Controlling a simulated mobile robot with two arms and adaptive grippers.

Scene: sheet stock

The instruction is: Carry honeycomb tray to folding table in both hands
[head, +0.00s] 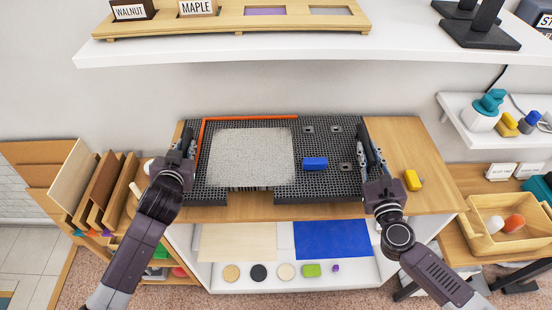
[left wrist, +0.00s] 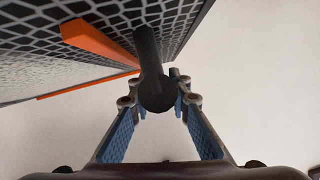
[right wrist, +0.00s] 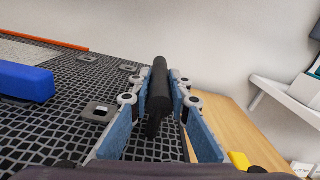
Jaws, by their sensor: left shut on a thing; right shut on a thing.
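The honeycomb tray (head: 240,194) is a dark mesh panel in the middle of the head view, over a wooden tabletop. It carries a speckled grey sheet (head: 252,157), orange strips (head: 250,118), a blue block (head: 315,164) and several small grey pieces. My left gripper (head: 187,150) is shut on the black handle (left wrist: 150,60) at the tray's left edge. My right gripper (head: 374,155) is shut on the black handle (right wrist: 159,85) at its right edge. I cannot tell whether the tray touches the tabletop. The folding table is not clearly identifiable.
The wooden tabletop (head: 425,150) shows bare at the right, with a yellow block (head: 412,180) on it. A white shelf (head: 230,50) hangs above. Below is a white shelf (head: 350,268) with sheets and small discs. A wooden tray (head: 480,240) stands right; upright boards (head: 75,180) stand left.

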